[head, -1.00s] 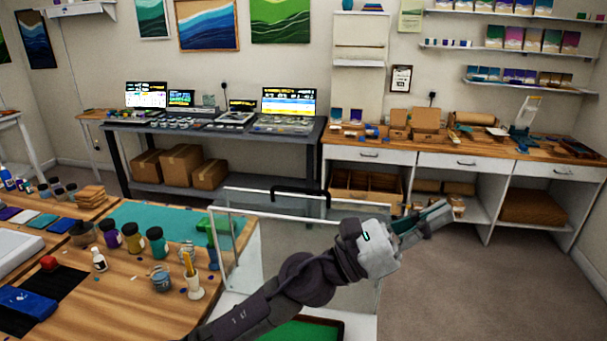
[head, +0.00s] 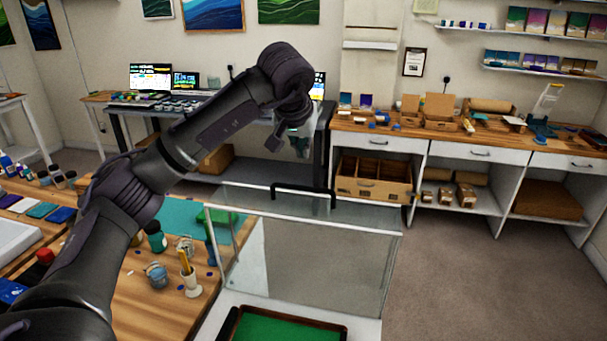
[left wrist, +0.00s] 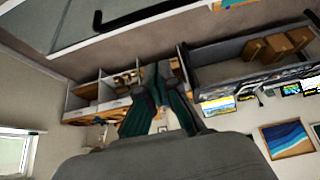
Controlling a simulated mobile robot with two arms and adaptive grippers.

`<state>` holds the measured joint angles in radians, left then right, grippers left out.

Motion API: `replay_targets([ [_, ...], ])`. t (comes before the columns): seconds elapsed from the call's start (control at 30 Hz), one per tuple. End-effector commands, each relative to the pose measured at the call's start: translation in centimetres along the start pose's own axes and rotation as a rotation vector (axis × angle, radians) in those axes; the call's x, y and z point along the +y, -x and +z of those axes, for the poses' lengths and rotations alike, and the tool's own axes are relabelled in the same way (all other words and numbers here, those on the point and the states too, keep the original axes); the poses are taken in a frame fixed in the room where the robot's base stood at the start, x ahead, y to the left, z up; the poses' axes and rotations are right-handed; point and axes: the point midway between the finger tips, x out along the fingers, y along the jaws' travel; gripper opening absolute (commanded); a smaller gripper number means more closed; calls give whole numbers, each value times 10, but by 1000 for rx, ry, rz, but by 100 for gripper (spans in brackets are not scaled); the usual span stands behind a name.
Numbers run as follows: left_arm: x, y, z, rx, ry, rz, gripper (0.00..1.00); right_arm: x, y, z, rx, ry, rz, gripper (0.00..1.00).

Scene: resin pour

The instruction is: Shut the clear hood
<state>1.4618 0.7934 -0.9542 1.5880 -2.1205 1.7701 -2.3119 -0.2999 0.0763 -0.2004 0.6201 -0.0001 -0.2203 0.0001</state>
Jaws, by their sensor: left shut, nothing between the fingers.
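The clear hood (head: 312,262) is a box of transparent panels with pale edges, right of the wooden workbench. A black bar handle (head: 303,189) is on its upper far side. A brown-framed tray with a green surface (head: 290,328) lies at the hood's near side. I cannot tell clearly how far the hood is open. My left gripper (head: 289,147) is raised above and beyond the handle, apart from it, shut and empty. Its teal-padded fingers show in the left wrist view (left wrist: 159,72), where the black handle (left wrist: 150,17) is at the top. My right gripper is not in view.
The wooden workbench (head: 150,310) at left holds bottles, cups and a teal mat (head: 180,213). A desk with screens (head: 150,77) and a white cabinet with a wooden top (head: 380,145) stand along the back wall. The floor (head: 480,270) right of the hood is clear.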

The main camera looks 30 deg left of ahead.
Motion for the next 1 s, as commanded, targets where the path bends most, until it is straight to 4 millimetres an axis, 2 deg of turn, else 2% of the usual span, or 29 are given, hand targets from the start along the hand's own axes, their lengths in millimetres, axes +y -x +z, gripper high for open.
replay_targets([
  [0.33, 2, -73, 0, -5, 1, 2, 0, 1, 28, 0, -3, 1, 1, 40],
  [0.63, 1, -62, 32, 0, 0, 4, 0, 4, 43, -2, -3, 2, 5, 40],
  [1.0, 2, -61, 38, 0, 1, 5, 0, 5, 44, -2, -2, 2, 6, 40],
])
